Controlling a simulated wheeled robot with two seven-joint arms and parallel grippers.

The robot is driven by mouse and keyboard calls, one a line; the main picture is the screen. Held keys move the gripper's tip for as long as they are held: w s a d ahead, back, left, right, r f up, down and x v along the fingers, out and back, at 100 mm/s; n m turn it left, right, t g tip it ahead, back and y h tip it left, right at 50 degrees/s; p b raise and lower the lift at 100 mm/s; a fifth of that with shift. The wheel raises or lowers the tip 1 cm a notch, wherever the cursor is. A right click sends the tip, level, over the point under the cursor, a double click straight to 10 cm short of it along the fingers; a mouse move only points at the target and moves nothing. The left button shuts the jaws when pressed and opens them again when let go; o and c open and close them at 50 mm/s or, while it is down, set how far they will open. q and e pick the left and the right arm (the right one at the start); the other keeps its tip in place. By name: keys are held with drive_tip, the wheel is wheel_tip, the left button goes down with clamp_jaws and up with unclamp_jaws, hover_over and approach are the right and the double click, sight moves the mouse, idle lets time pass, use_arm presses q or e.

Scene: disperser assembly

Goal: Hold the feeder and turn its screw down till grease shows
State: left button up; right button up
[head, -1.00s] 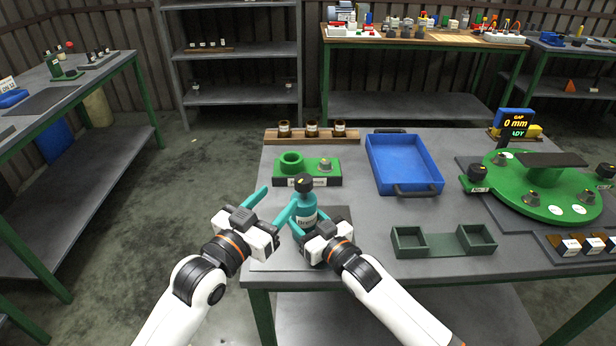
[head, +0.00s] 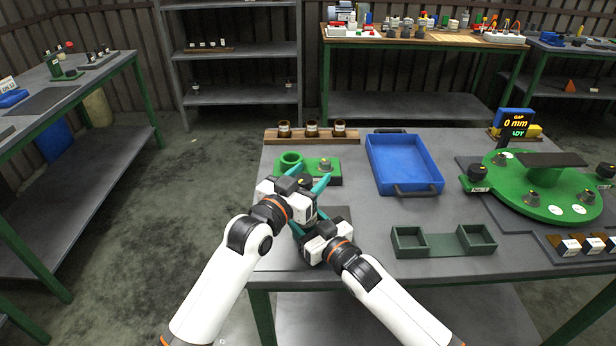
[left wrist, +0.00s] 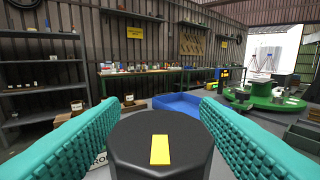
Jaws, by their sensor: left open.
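The feeder is a teal bottle, mostly hidden behind my grippers in the head view. Its screw has a black faceted knob (left wrist: 135,145) with a yellow stripe (left wrist: 160,150) on top, large in the left wrist view. My left gripper (head: 309,177) is over the feeder, its teal fingers spread on either side of the knob. A gap shows between the knob and the fingers, so it is open. My right gripper (head: 308,222) is lower, at the feeder's body, and appears shut on it; the contact is mostly hidden. No grease can be made out.
Behind the feeder are a green block (head: 333,180) and a wooden rack of jars (head: 297,138). A blue tray (head: 433,185), a dark green two-box holder (head: 443,246) and a green round fixture (head: 545,209) are to the right.

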use_arm(q)
drive_tip(key=shift+c, duration=0.2)
drive_tip(key=c, duration=0.9)
drive_tip(key=shift+m+g+h, duration=0.4)
drive_tip(key=shift+m+h, duration=0.2)
drive_tip(key=shift+c, duration=0.2)
drive_tip(key=shift+s+d+r+m+g+h, duration=0.1)
drive_tip(key=shift+d+m+g+h, duration=0.05)
drive_tip(key=shift+m+g+h, duration=0.3)
drive_tip(key=shift+d+r+m+g+h, duration=0.1)
drive_tip(key=shift+m+g+h, duration=0.25)
drive_tip(key=shift+h, duration=0.2)
drive_tip(key=shift+f+g+h, duration=0.1)
drive_tip(key=shift+g+h, duration=0.2)
drive_tip(key=shift+g, duration=0.1)
drive_tip(key=shift+f, duration=0.1)
drive_tip(key=o, duration=1)
